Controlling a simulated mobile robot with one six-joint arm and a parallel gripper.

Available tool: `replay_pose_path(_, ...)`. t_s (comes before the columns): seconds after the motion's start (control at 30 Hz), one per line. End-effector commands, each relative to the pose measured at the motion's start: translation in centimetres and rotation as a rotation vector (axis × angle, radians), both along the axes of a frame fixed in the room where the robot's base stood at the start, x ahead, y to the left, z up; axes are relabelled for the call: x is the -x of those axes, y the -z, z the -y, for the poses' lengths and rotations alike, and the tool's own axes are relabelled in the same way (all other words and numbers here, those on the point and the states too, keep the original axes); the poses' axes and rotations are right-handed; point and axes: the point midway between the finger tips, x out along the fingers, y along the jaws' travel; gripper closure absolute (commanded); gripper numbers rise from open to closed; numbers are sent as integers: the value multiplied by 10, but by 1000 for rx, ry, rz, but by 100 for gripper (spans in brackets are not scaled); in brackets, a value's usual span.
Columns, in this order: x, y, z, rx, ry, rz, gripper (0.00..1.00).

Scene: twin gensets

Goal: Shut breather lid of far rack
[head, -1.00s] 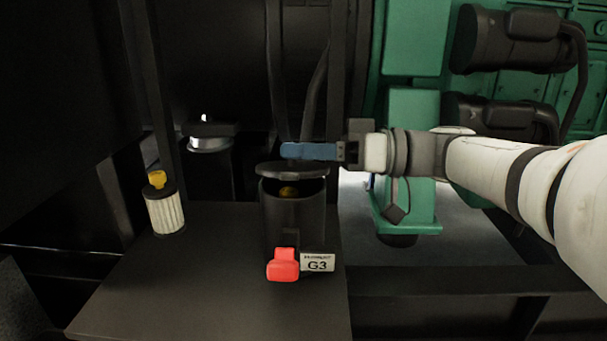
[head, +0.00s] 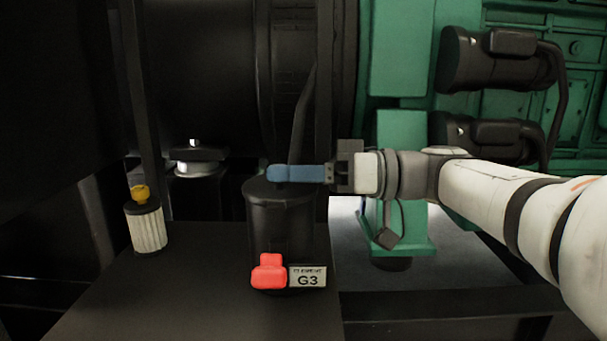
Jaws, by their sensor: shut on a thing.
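The breather is a black cylindrical canister (head: 281,228) on a dark shelf, with a G3 label plate (head: 307,277) at its front. Its round lid (head: 262,188) now lies flat across the top, and no opening shows. My gripper (head: 280,173) comes in from the right with its blue fingers lying level just over the lid, touching or almost touching it. The fingers look closed together, side-on. What they hold, if anything, cannot be made out. A red latch (head: 269,272) sits low on the canister's front, left of the label.
A pleated filter element with a yellow top (head: 147,228) stands on the shelf (head: 180,290) at left. Another dark canister with a pale band (head: 195,168) is behind. Green engine parts (head: 410,50) fill the right. The shelf's front is clear.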

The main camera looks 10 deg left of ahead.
Motion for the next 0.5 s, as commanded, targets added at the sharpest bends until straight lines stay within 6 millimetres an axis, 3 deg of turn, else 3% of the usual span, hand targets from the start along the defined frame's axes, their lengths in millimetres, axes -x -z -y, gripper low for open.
replay_pose_path(0.07,0,4,0,6,-2,-9,100)
replay_pose_path(0.1,0,4,0,5,-3,-9,74)
replay_pose_path(0.33,-1,4,0,6,-1,-8,55)
replay_pose_path(0.5,-1,5,-1,7,0,-9,54)
